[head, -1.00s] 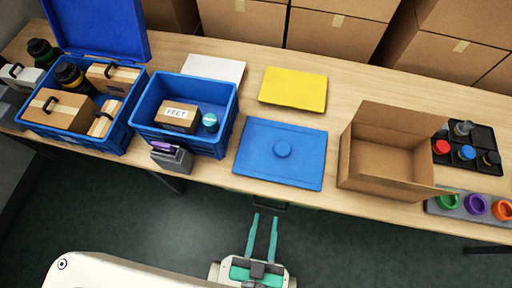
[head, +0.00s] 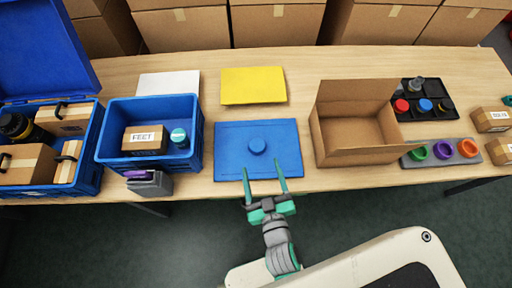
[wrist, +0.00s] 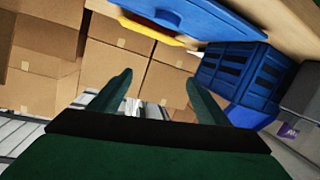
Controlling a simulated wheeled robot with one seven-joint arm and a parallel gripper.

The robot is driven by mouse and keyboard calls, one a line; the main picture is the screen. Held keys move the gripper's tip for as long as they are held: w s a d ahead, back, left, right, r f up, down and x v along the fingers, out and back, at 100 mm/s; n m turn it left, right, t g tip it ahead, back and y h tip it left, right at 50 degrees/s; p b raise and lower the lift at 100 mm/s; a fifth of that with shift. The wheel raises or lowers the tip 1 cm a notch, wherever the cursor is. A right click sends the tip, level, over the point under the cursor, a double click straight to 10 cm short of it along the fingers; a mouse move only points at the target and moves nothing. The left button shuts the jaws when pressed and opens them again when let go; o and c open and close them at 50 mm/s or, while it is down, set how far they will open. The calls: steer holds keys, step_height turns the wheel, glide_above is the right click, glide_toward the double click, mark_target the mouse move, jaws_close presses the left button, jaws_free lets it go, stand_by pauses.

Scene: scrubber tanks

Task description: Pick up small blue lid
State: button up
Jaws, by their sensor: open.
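Another small blue round top (head: 425,105) stands in the black tray at the right. My gripper (head: 263,172) is open and empty.
A blue crate (head: 199,150) with a FEET box (head: 144,140) stands left of the panel. An open cardboard box (head: 350,157) stands to its right. A yellow sheet (head: 252,86) lies behind. A grey holder with coloured rings (head: 455,156) and the black tray (head: 445,112) are farther right.

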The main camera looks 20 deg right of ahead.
steer(key=w+d+r+m+g+h, duration=0.2)
steer(key=w+d+r+m+h, duration=0.4)
steer(key=d, duration=0.6)
steer(key=w+d+r+m+g+h, duration=0.2)
steer(key=w+d+r+m+h, duration=0.35)
steer(key=w+d+r, duration=0.5)
steer(key=m+g+y, duration=1.2)
steer(key=m+y, duration=0.2)
steer(key=m, duration=0.6)
glide_above(257, 145)
steer(key=shift+n, duration=0.25)
step_height(257, 145, down, 20)
steer(key=shift+w+d+r, duration=0.1)
steer(key=shift+d+r, duration=0.05)
steer(key=shift+f, duration=3.25)
steer(key=c, duration=1.3)
